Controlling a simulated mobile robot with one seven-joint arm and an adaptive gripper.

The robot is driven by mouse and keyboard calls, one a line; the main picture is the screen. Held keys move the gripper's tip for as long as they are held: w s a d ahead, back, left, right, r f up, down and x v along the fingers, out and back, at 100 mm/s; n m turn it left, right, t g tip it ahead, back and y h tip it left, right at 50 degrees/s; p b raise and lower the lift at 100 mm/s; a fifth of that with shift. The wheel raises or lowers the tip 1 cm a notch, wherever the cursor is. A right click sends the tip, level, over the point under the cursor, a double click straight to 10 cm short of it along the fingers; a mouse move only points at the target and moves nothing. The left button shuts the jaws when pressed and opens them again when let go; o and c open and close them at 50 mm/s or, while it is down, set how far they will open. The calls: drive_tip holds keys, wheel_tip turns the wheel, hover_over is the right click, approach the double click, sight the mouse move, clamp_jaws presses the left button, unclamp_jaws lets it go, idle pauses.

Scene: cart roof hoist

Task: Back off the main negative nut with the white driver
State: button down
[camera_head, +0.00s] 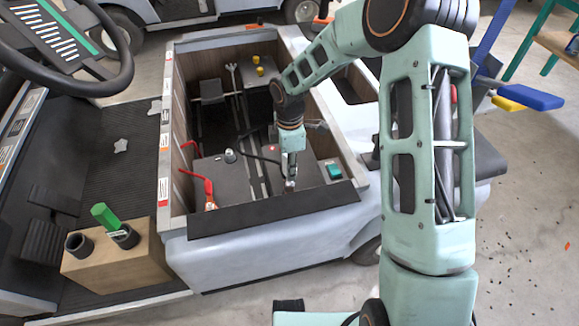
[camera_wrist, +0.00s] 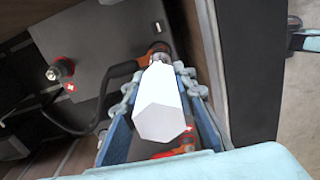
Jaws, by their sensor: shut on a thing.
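My gripper (camera_head: 291,172) is shut on the white driver (camera_wrist: 161,104), down in the open battery bay. In the wrist view the driver's faceted handle points at the camera and its far end meets a terminal (camera_wrist: 157,50) with an orange-red base and a black cable. The handle covers most of the nut there, so I cannot tell how far it is engaged. A second terminal (camera_wrist: 60,69) with a red base stands on the grey battery top (camera_wrist: 95,50) at left, with a red cross mark beside it.
The bay's front wall (camera_head: 275,207) and side walls stand close around my gripper. Red cables (camera_head: 207,187) lie at the bay's left. A teal box (camera_head: 333,170) is to the right. A green driver (camera_head: 104,215) stands in a wooden holder (camera_head: 120,262) beside an empty-looking black cup (camera_head: 78,245).

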drive_tip(key=shift+r+p, duration=1.25)
drive_tip(key=shift+r, duration=0.3)
drive_tip(key=m, duration=1.2)
drive_tip(key=shift+m, duration=0.3)
drive_tip(key=m, duration=0.6)
drive_tip(key=shift+m, duration=0.4)
drive_tip(key=m, duration=0.6)
